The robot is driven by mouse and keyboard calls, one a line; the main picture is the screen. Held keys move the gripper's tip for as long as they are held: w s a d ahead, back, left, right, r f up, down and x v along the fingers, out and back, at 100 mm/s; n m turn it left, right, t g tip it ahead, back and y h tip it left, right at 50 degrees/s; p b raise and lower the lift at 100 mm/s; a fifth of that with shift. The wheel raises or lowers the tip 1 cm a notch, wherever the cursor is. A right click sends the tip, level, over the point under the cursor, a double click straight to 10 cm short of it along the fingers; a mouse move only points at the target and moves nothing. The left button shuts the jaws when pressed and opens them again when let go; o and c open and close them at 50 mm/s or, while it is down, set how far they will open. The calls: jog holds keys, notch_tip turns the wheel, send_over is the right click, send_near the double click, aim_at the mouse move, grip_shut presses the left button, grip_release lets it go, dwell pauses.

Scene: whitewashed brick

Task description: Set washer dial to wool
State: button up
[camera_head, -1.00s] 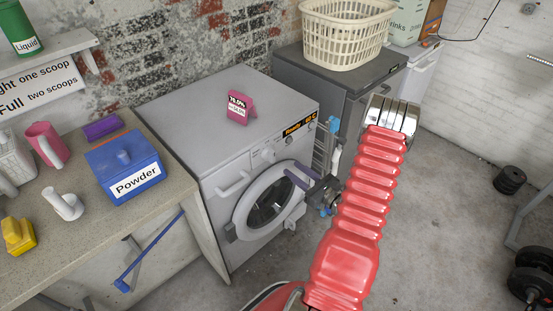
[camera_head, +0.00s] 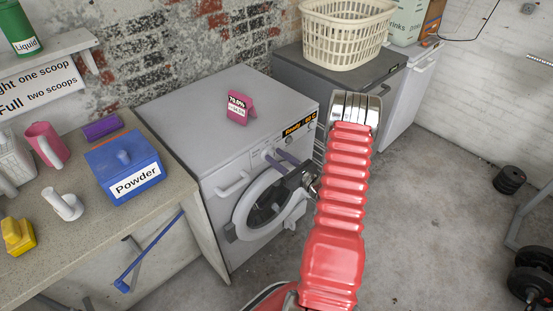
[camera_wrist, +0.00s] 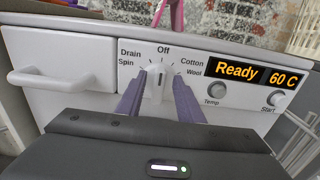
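The white washer (camera_head: 190,100) stands in the middle of the head view, with its round door closed. In the wrist view its dial (camera_wrist: 159,82) is a white knob whose grip stands about upright, toward the Off label (camera_wrist: 163,50). The Wool label (camera_wrist: 194,72) is at the dial's right, under Cotton; Drain and Spin are at its left. My gripper (camera_wrist: 160,78) is open, with one purple finger on each side of the dial. I cannot tell whether the fingers touch it. In the head view the gripper (camera_head: 275,156) is at the washer's front panel.
The display (camera_wrist: 240,71) reads "Ready 60 C", above the Temp and Start buttons. A drawer handle (camera_wrist: 62,77) sticks out at the left. A pink sign (camera_head: 240,108) stands on the washer. A counter with a blue powder box (camera_head: 124,165) is at left; a dark machine (camera_head: 340,78) is at right.

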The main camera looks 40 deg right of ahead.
jog(key=shift+c, duration=0.6)
grip_shut()
jog(key=shift+a, duration=0.25)
jog(key=shift+d, duration=0.15)
